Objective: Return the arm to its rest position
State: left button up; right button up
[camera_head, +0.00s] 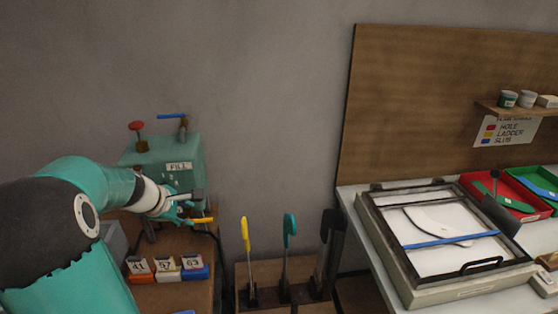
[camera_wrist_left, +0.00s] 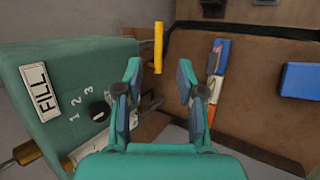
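My left arm (camera_head: 110,195) comes in from the left and reaches across in front of a green machine marked FILL (camera_head: 190,152). Its left gripper (camera_head: 190,205) is near the front right of that machine. In the left wrist view the fingers of the gripper (camera_wrist_left: 160,85) are spread apart with nothing between them. A yellow handle (camera_wrist_left: 158,47) stands beyond the fingertips, and it also shows beside the gripper in the head view (camera_head: 203,220). The green machine fills the left of the wrist view (camera_wrist_left: 80,75). My right gripper is not in view.
Number blocks (camera_head: 166,268) sit on the brown bench below the gripper. A rack (camera_head: 272,270) with yellow, teal and black upright forms stands to the right. A framed press (camera_head: 445,235) and red (camera_head: 517,197) and green trays lie farther right.

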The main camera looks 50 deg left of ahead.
pick_arm(q)
jog(key=w+d+f+m+g+h, duration=0.1)
jog(key=w+d+f+m+h, duration=0.1)
jog(key=w+d+f+m, duration=0.45)
jog(key=w+d+f+m+g+h, duration=0.1)
jog(key=d+f+m+h, duration=0.15)
jog(key=d+f, duration=0.75)
jog(key=w+d+f+m+g+h, duration=0.1)
jog(key=w+d+f+m, duration=0.35)
jog(key=d+f, duration=0.4)
jog(key=s+d+f+m+g, duration=0.1)
jog(key=s+d+f+m, duration=0.1)
jog(key=d+m, duration=0.2)
jog(key=s+d+f+m+g+h, duration=0.1)
jog(key=s+d+f+m, duration=0.2)
jog(key=d, duration=0.8)
jog(key=s+d+f+m+h, duration=0.1)
jog(key=s+d+f+m, duration=0.1)
jog(key=d+m, duration=0.3)
jog(key=d+f, duration=0.1)
jog(key=d, duration=0.2)
jog(key=shift+s+m+g, duration=0.35)
jog(key=shift+s+g, duration=0.05)
